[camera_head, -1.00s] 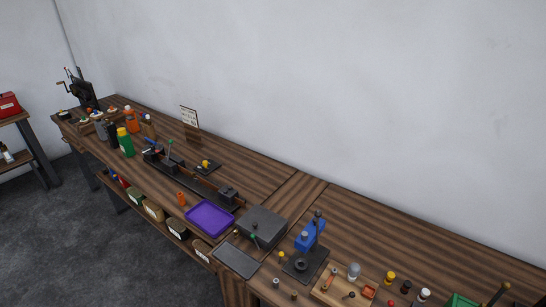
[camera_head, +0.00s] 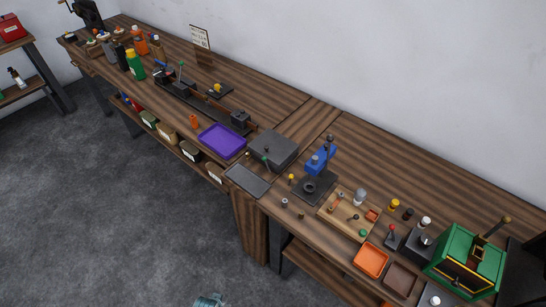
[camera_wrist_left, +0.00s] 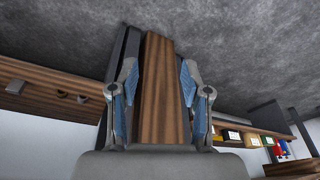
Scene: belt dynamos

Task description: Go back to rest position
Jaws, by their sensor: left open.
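My left gripper (camera_wrist_left: 159,78) shows in the left wrist view with its two blue-padded fingers spread apart and nothing between them. A wooden table leg (camera_wrist_left: 160,95) stands behind the gap; I cannot tell how far away it is. In the head view a small blue and grey part of my gripper shows at the bottom edge, in front of the bench over the floor; most of it is cut off. My right gripper is in neither view.
The long wooden bench (camera_head: 300,100) runs along the wall. It carries a purple tray (camera_head: 222,141), a blue press (camera_head: 320,160), an orange tray (camera_head: 370,260) and a green machine (camera_head: 465,262). Boxes sit on the shelf below. The grey floor (camera_head: 120,220) in front is clear.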

